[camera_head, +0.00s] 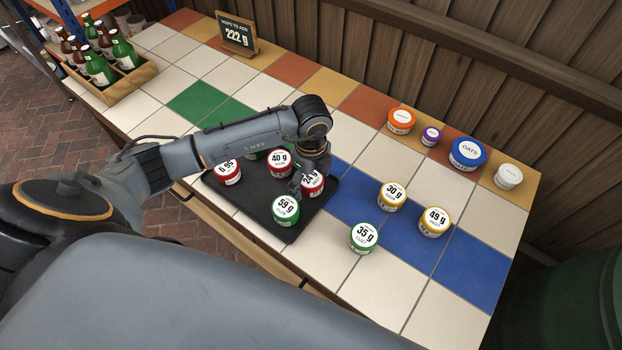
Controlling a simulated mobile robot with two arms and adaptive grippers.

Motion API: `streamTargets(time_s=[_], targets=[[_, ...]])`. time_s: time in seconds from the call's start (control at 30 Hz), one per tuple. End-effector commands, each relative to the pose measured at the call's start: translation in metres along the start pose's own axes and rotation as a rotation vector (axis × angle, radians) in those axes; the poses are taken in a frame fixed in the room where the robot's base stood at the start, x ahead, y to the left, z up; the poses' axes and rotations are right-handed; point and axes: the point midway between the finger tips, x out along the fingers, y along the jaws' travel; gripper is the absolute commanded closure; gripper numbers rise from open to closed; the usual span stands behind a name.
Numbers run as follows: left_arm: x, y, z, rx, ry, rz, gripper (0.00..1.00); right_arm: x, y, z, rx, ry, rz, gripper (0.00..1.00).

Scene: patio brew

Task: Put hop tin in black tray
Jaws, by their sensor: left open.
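The black tray (247,209) lies on the tiled counter under my left arm. It holds several hop tins: a red-lidded tin (227,171) at its left, a red 40 g tin (279,162), another red tin (313,183) and a green 39 g tin (286,210) near its front right. Part of one more tin is hidden behind my arm. My left gripper (300,188) points down over the tray, close to the green 39 g tin and the right red tin; it is open. Off the tray are a green 35 g tin (364,237), a yellow 30 g tin (391,196) and a yellow 49 g tin (434,221).
A wooden crate of bottles (123,86) is at the left. Several tubs, including a blue-lidded OATS tub (467,154), line the back right near the wooden wall.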

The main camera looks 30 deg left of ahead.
Motion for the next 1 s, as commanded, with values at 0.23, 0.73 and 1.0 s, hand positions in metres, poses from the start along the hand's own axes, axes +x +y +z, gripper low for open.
streamTargets(time_s=[0.23, 0.73, 1.0], targets=[[-0.036, -0.002, 0.001, 0.0, -0.001, -0.006, 0.19, 0.004, -0.001, 0.0, 0.0, 0.0, -0.001, 0.2], [-0.119, -0.001, 0.0, 0.0, -0.001, -0.002, 0.19, 0.013, -0.002, 0.001, 0.001, 0.0, -0.003, 0.2], [-0.123, 0.0, 0.0, 0.0, 0.0, 0.0, 0.19, 0.013, -0.002, 0.001, 0.001, 0.0, -0.002, 0.2]])
